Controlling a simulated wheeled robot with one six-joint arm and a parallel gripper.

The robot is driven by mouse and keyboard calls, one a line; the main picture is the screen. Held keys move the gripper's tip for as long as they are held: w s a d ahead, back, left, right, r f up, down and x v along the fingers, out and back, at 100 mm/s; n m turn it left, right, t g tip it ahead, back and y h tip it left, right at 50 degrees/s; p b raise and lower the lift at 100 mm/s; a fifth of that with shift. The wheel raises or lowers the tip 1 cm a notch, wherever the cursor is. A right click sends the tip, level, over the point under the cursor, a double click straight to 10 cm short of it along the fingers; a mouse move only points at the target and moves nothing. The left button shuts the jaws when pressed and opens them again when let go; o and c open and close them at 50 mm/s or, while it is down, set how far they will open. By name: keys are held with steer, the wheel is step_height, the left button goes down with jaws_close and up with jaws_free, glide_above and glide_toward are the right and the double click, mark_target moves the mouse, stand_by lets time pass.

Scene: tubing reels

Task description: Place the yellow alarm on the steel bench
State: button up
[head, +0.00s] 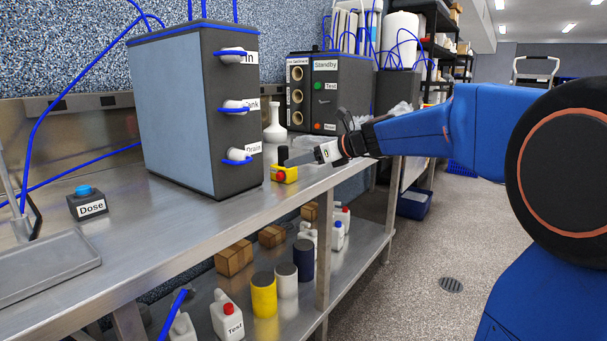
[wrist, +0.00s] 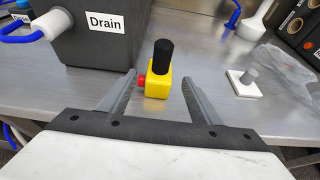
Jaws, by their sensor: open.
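The yellow alarm (head: 285,174) stands upright on the steel bench (head: 120,254), near its front edge and just right of the large grey box. It has a red button on its side and a black cylinder on top. It also shows in the wrist view (wrist: 156,82), between and slightly beyond my fingertips. My gripper (head: 308,158) is open and empty, reaching in from the right. In the wrist view my gripper (wrist: 160,85) has one finger on each side of the alarm, with gaps on both sides. The bench surface (wrist: 60,100) shows there too.
The grey box with Drain label (head: 215,120) stands close left of the alarm.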

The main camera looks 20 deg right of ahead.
steer(key=s+f+n+g+h, duration=0.1)
steer(key=s+f+n+g, duration=0.1)
steer(key=s+f+n, duration=0.4)
steer(key=s+f+n+g+h, duration=0.1)
steer(key=s+f+n, duration=0.5)
steer(key=s, duration=1.1)
steer(key=s+a+f+n+g+h, duration=0.1)
steer(key=s+f+n+g+h, duration=0.1)
steer(key=s+f+n, duration=0.4)
steer(key=s+n+h, duration=0.1)
steer(key=s+n, duration=0.3)
steer(key=s, duration=0.1)
steer(key=shift+s+f+n+g, duration=0.3)
steer(key=shift+s+f+n, duration=0.05)
steer(key=shift+n, duration=0.05)
steer(key=s+d+f+n+h, duration=0.1)
steer(key=s+n, duration=0.1)
steer(key=s+d+f+n, duration=0.1)
steer(key=s+f, duration=0.1)
steer(key=s+d+f+n+h, duration=0.1)
steer(key=s+d+f+n, duration=0.1)
steer(key=s, duration=0.1)
steer(key=shift+n+h, duration=0.3)
steer(key=shift+c, duration=1)
steer(key=shift+s+d+f, duration=0.15)
steer(key=shift+s+f, duration=0.05)
steer(key=shift+c, duration=0.3)
steer(key=shift+w, duration=0.1)
